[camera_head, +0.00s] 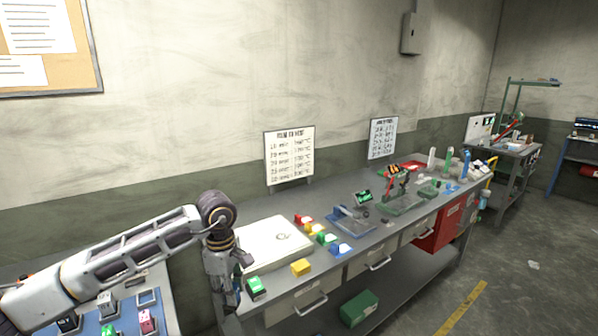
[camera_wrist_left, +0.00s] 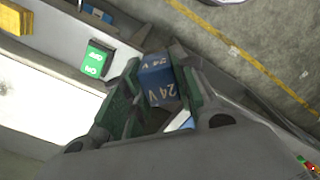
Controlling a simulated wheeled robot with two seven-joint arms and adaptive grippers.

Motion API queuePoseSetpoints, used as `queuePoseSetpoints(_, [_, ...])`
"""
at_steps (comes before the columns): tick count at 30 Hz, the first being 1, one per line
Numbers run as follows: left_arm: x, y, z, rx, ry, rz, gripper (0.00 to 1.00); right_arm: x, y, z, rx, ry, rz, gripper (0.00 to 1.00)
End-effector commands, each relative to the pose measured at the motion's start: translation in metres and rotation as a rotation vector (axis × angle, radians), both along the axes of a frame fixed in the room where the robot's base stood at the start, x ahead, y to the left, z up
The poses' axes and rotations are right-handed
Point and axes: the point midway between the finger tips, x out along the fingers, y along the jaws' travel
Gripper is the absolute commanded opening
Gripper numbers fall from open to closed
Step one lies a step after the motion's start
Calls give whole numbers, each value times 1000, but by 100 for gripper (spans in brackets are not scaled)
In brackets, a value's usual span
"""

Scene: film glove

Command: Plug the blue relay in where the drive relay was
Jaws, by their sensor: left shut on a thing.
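My left gripper (camera_head: 230,292) is shut on the blue relay (camera_wrist_left: 158,80), which carries white "24 V" lettering and shows between the fingers in the left wrist view. In the head view the gripper points down in front of the bench edge, and the relay is mostly hidden. A blue relay panel (camera_head: 92,329) lies at the lower left, partly covered by my left arm. It carries a pink-red relay (camera_head: 146,318), a grey-white block (camera_head: 106,304) and a dark block (camera_head: 68,323). A square outlined spot (camera_head: 148,298) on it looks empty. No readable label marks the drive relay's place.
A gap separates the bench (camera_head: 392,222) from the panel's table.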

Motion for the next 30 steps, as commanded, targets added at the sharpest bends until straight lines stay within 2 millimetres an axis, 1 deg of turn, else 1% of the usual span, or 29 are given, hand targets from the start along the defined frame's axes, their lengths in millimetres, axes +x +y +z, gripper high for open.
queuePoseSetpoints(12, [3,10,-24,-1,-3,-302,0,-10,0,0,0,10,0,40])
queuePoseSetpoints(19, [4,15,-38,-2,-7,-472,0,-8,0,0,0,8,0,40])
queuePoseSetpoints(30, [4,23,-60,-1,-8,-746,0,2,0,0,0,-1,0,40])
